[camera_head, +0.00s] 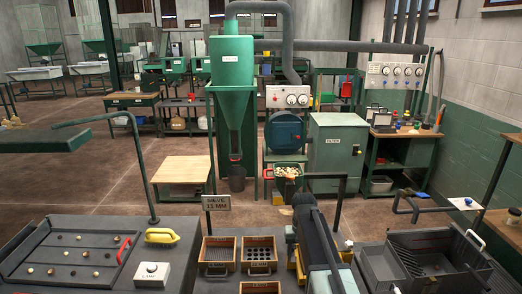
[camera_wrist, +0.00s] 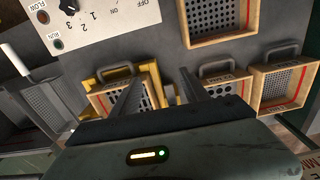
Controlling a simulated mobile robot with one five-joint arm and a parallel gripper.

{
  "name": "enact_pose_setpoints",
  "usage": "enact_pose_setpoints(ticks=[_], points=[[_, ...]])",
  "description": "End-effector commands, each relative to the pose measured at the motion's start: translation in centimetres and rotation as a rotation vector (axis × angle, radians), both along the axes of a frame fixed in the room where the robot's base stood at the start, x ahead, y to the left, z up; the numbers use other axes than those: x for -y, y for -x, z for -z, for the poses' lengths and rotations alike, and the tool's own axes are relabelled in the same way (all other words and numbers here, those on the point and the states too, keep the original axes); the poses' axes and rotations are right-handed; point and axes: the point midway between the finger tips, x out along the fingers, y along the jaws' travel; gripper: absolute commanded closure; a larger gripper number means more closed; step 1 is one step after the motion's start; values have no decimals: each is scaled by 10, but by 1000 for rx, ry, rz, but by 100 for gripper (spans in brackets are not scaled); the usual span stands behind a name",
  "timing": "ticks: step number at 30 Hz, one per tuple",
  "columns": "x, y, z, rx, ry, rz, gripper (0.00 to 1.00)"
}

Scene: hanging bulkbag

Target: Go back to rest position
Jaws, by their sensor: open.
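My gripper (camera_wrist: 160,82) shows in the wrist view with its two dark fingers spread apart. Nothing is seen between them. Below and behind the fingers is a wooden-framed sieve (camera_wrist: 108,99) with a grey handle, seated in a yellow holder (camera_wrist: 92,84). The fingers overlap this sieve in the picture; I cannot tell whether they touch it. In the head view my dark arm reaches forward at the lower middle, and the fingertips are not clear there.
More wooden sieves (camera_wrist: 279,84) lie to the right; trays (camera_head: 219,252) show beside the sign (camera_head: 216,203). A control panel (camera_wrist: 95,22) with a dial is at upper left. A lamp tray (camera_head: 72,258) is left, a dark bin (camera_head: 425,256) right. Green machines stand beyond.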

Motion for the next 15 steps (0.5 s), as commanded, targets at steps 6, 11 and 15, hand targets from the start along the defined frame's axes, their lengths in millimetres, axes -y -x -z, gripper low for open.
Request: enact_pose_setpoints(ticks=[6,11,15], points=[[3,128,17,1,0,-7,47],[3,169,15,1,0,-13,47],[3,176,15,1,0,-18,47]])
